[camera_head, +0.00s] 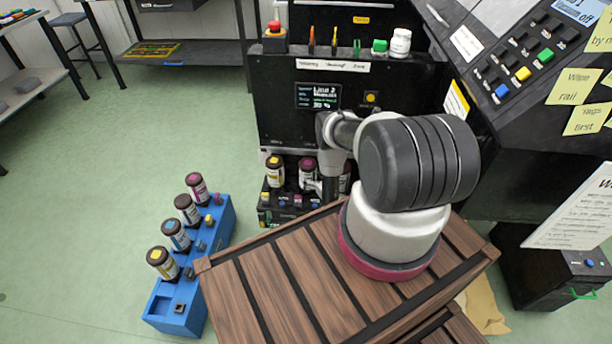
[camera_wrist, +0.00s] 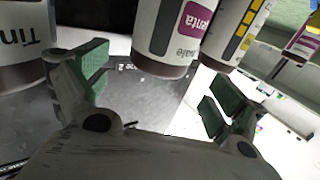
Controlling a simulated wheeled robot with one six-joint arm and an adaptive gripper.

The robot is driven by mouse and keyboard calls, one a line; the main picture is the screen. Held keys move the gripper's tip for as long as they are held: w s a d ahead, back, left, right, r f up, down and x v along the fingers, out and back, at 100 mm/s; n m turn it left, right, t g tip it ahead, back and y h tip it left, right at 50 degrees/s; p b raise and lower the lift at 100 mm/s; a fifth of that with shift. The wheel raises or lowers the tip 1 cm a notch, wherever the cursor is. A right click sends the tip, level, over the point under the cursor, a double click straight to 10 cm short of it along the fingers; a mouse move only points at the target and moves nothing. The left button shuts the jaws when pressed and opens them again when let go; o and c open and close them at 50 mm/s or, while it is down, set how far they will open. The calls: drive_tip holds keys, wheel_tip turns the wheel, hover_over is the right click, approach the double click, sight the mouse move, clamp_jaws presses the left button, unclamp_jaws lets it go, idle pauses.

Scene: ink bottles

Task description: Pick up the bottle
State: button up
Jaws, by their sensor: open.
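A bottle with a white and magenta label stands in the lower bay of the black machine in the head view (camera_head: 307,168). The wrist view shows a magenta-labelled bottle (camera_wrist: 170,38) close up, ahead of the gap between my fingers. My gripper (camera_wrist: 150,80) is open, with green-padded fingers apart and nothing visibly clamped. Whether a pad touches the bottle I cannot tell. In the head view my arm mostly hides the gripper. A yellow-capped bottle (camera_head: 275,170) stands left of the magenta one, and another, partly hidden bottle (camera_head: 345,178) is to the right.
Neighbouring bottles flank the gap in the wrist view, one at left (camera_wrist: 24,45) and one with yellow squares at right (camera_wrist: 236,32). A blue rack (camera_head: 222,228) with several bottles stands on the floor at left. The black machine (camera_head: 275,118) rises above the bay.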

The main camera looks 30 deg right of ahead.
sight(308, 164)
drive_tip(key=w, duration=0.6)
drive_tip(key=shift+f, duration=0.3)
drive_tip(key=c, duration=1.9)
drive_tip(key=shift+r, duration=0.1)
